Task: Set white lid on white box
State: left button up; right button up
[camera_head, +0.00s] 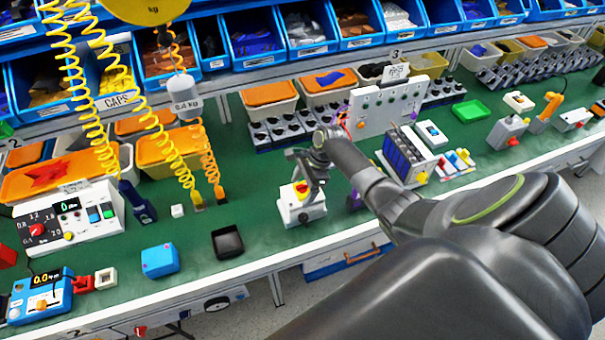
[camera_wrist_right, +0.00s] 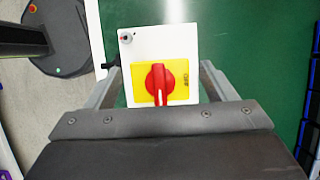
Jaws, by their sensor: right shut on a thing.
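A white lid (camera_wrist_right: 143,45) with a yellow plate and a red rotary knob (camera_wrist_right: 160,82) fills the middle of the right wrist view. My right gripper (camera_wrist_right: 161,78) has one finger on each side of it and is shut on it. In the head view, my right gripper (camera_head: 306,180) points down over the white box (camera_head: 303,212) on the green bench, with the lid's yellow and red parts at its top. I cannot tell whether the lid is fully seated or slightly above the box. My left gripper is not in view.
A black tray (camera_head: 228,243) and a blue box (camera_head: 159,260) stand to the left on the green bench (camera_head: 255,205). A white panel unit (camera_head: 388,108) stands behind to the right. Yellow coiled cables (camera_head: 150,120) hang at the left. The bench's front edge is close to the box.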

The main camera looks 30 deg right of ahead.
jog(key=shift+f, duration=0.25)
dwell(0.4)
jog(key=shift+f, duration=0.5)
jog(key=o, duration=1.1)
jog(key=shift+c, duration=0.2)
jog(key=b+v, duration=0.2)
jog(key=v, duration=1.5)
jog(key=shift+r, duration=0.25)
jog(key=shift+s, duration=0.1)
